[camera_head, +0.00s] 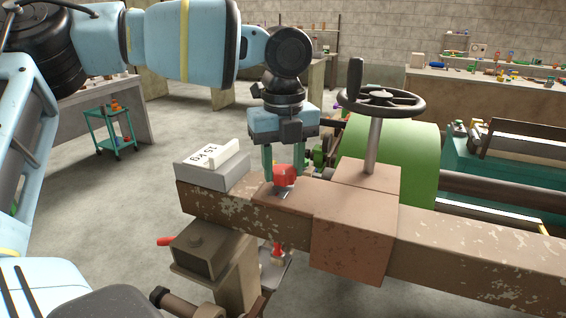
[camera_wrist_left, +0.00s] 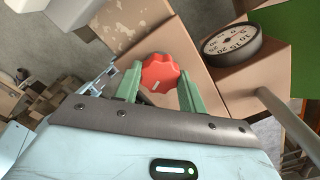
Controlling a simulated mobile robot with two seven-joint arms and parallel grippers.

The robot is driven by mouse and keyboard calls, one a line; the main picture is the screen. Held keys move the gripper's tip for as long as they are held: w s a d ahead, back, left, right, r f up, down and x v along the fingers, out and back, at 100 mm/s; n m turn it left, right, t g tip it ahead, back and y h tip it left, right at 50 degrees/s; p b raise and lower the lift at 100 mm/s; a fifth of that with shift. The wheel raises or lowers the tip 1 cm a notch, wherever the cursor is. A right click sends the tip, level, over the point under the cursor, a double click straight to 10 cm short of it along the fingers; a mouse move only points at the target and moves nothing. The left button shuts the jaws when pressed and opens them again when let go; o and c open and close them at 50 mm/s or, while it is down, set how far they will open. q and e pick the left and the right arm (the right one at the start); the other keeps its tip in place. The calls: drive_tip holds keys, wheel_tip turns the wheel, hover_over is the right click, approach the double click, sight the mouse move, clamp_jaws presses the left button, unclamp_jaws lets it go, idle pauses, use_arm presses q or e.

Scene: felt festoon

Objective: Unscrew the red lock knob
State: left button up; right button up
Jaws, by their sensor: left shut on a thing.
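The red lock knob (camera_head: 285,175) sits on top of the rusty brown beam (camera_head: 450,237), left of the square block that carries the handwheel. In the left wrist view the knob (camera_wrist_left: 160,73) is a red lobed disc with a small pale mark. My left gripper (camera_head: 283,168) points down from above, with its green fingers on either side of the knob. In the left wrist view the same gripper (camera_wrist_left: 158,88) is shut on the knob. The fingertips' far sides are partly hidden. My right gripper is in neither view.
A handwheel (camera_head: 381,102) on a grey post rises just right of my left gripper. A grey block marked 15 kg (camera_head: 210,168) sits on the beam to the left. A round dial (camera_wrist_left: 231,44) shows in the left wrist view. A green cylinder (camera_head: 405,150) stands behind.

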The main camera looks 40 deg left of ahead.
use_arm(q)
drive_tip(key=n, duration=0.5)
drive_tip(key=shift+n, duration=0.3)
drive_tip(key=n, duration=0.7)
drive_tip(key=shift+n, duration=0.5)
drive_tip(key=o, duration=1)
drive_tip(key=shift+c, duration=0.2)
